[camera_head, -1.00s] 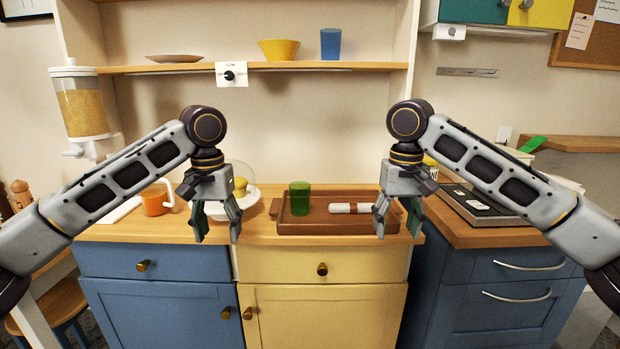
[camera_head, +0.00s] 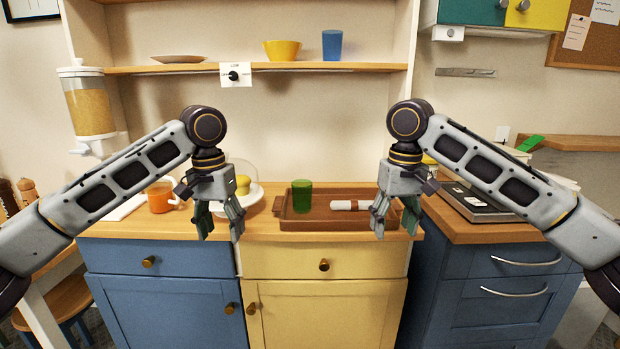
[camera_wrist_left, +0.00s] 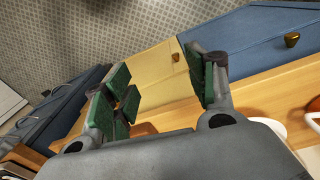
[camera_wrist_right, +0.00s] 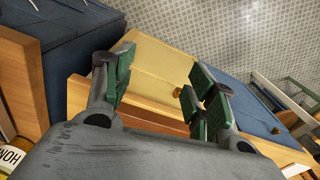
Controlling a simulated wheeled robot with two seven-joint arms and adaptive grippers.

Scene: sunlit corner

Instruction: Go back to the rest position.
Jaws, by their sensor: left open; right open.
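My left gripper (camera_head: 220,220) hangs open and empty in front of the counter, left of the tray. Its spread green-padded fingers also show in the left wrist view (camera_wrist_left: 165,95), with nothing between them. My right gripper (camera_head: 396,218) hangs open and empty in front of the tray's right end. Its spread fingers also show in the right wrist view (camera_wrist_right: 160,95). Both arms are bent alike, one on each side of the head view, with the grippers pointing down.
A brown tray (camera_head: 330,223) on the wooden counter holds a green cup (camera_head: 301,196) and a white roll (camera_head: 349,205). An orange mug (camera_head: 160,197) and a cake stand (camera_head: 243,197) stand left.

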